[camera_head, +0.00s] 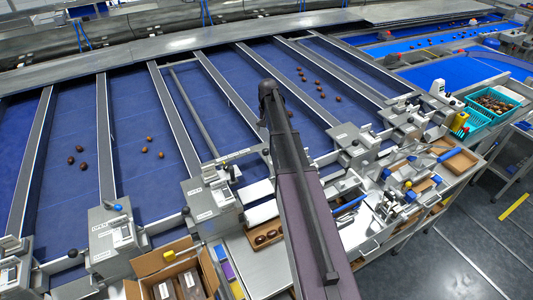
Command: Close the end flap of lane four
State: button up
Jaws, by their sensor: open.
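Several blue sorting lanes run away from me, split by grey metal dividers. Metal end blocks stand at their near ends: one at the left (110,232), one left of my arm (210,200) and one to its right (352,142). Some carry labels reading OPEN. I cannot read lane numbers, so I cannot tell which is lane four, and its end flap is not clear to me. Dark dates (77,155) lie in some lanes. My arm rises through the middle and covers part of the lane ends.
An open cardboard box (148,262) with packs stands at the front left. A wooden tray (285,238) with dates is beside my arm. Fittings and a blue-handled tool (350,204) crowd the right ledge. A teal crate (476,122) is farther right.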

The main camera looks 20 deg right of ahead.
aim_at(266, 152)
jog(key=shift+w+a+f+b, duration=0.1)
jog(key=shift+f+b, duration=3.15)
jog(key=shift+f, duration=0.1)
jog(key=shift+a+f+b, duration=0.1)
jog(key=shift+f+b, duration=3.15)
jog(key=shift+f, duration=0.1)
grip_shut()
